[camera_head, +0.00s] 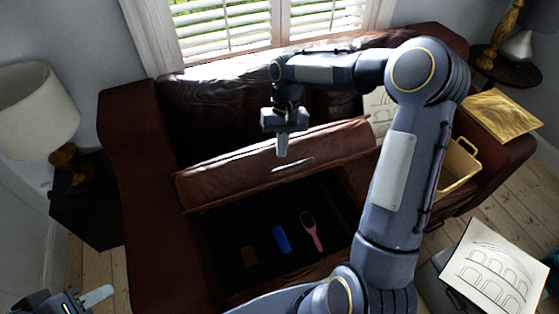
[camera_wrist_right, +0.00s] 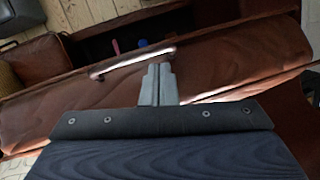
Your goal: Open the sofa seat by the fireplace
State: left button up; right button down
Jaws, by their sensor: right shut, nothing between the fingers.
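The brown leather sofa (camera_head: 135,170) has its seat lid (camera_head: 235,167) tilted up, showing a dark storage space (camera_head: 225,220) beneath. A pale metal handle (camera_head: 292,163) is on the lid's front; it also shows in the right wrist view (camera_wrist_right: 130,62). My right gripper (camera_head: 282,153) is shut and empty, pointing down at the lid just above the handle. In the right wrist view its closed fingers (camera_wrist_right: 157,70) are beside the handle; I cannot tell if they touch the lid. My left gripper (camera_head: 85,300) is low at the left edge, partly cut off, its opening unclear.
Inside the storage space lie a pink hairbrush (camera_head: 312,231), a blue object (camera_head: 281,239) and a brown object (camera_head: 250,256). A lamp (camera_head: 38,105) stands left. A yellow basket (camera_head: 459,165) and an arch drawing (camera_head: 497,266) are right. My right arm hides part of the sofa.

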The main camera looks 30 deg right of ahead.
jog(key=shift+v, duration=1)
